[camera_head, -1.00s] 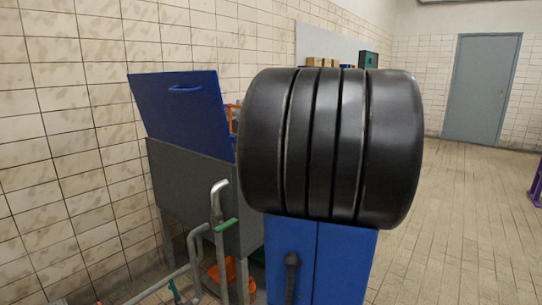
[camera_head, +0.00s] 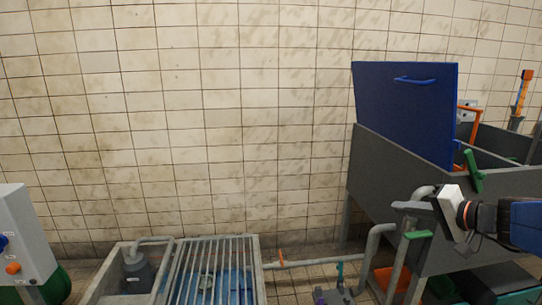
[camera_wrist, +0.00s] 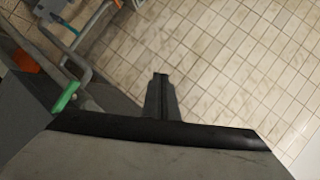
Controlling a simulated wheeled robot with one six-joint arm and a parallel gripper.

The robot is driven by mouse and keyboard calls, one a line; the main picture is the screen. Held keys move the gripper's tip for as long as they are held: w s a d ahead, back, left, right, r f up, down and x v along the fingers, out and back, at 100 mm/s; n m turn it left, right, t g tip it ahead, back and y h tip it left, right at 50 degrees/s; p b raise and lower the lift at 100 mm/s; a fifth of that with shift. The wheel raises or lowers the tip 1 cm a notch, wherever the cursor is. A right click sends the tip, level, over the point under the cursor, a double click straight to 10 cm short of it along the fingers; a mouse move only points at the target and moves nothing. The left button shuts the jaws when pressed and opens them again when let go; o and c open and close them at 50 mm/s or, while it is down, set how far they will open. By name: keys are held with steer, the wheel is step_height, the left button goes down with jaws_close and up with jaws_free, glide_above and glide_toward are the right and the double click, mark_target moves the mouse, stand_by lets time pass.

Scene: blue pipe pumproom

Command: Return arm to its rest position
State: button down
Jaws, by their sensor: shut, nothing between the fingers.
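My gripper (camera_wrist: 160,76) points out over the tiled floor in the wrist view, its dark fingers together with nothing between them. In the head view, part of my arm reaches in from the right edge, in front of the grey tank (camera_head: 408,192). Its outer end is near the green-handled pipe, and I cannot tell from this view whether they touch.
The tank has a raised blue lid (camera_head: 405,120). A pipe with a green handle (camera_head: 418,235) stands before it. A grated basin (camera_head: 256,252) lies along the wall. A grey control box (camera_head: 28,235) stands at left. In the wrist view, open floor (camera_wrist: 225,60) lies to the right.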

steer(key=s+a+f+n+g, duration=0.4)
steer(key=s+a+f+g, duration=0.25)
steer(key=s+a, duration=0.4)
steer(key=s+d+f+n+h, duration=0.2)
steer(key=s+f+n+h, duration=0.2)
steer(key=s, duration=0.5)
steer(key=shift+s+d+f+g+h, duration=0.35)
steer(key=shift+f+g+h, duration=0.1)
steer(key=shift+h, duration=0.55)
